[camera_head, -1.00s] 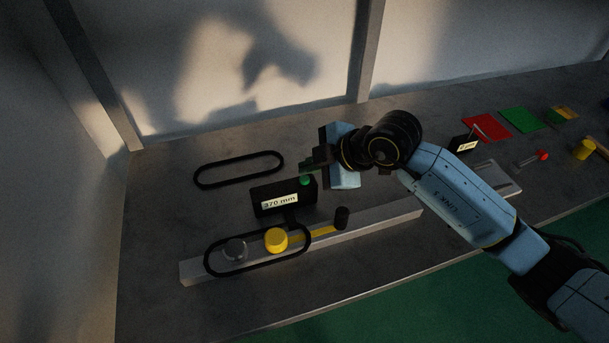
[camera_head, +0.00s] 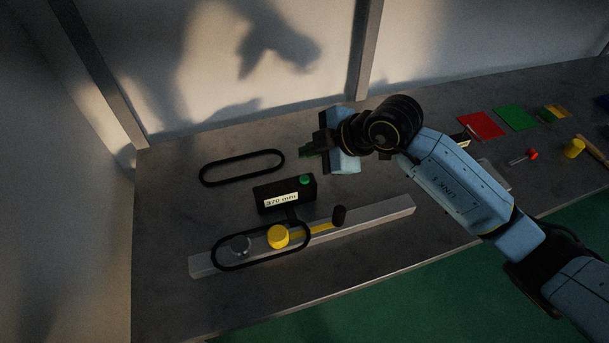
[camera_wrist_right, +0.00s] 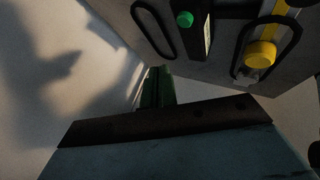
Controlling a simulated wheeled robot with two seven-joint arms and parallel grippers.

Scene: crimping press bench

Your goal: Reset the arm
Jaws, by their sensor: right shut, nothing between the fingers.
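My right gripper (camera_head: 308,152) is shut and empty. In the head view it is held above the bench, behind and to the right of the black display box (camera_head: 272,197), which reads 370 mm and has a green button (camera_head: 306,180). In the right wrist view its dark green fingers (camera_wrist_right: 157,88) are together, apart from the box (camera_wrist_right: 205,30). My right arm reaches in from the lower right. My left gripper is not in view.
A metal rail (camera_head: 375,217) carries a yellow knob (camera_head: 278,236), a grey peg (camera_head: 240,245) and a black post (camera_head: 339,214); a black belt loop (camera_head: 218,262) lies around the knob and peg. Another loop (camera_head: 242,167) lies behind. Red (camera_head: 481,125) and green (camera_head: 516,117) mats lie right.

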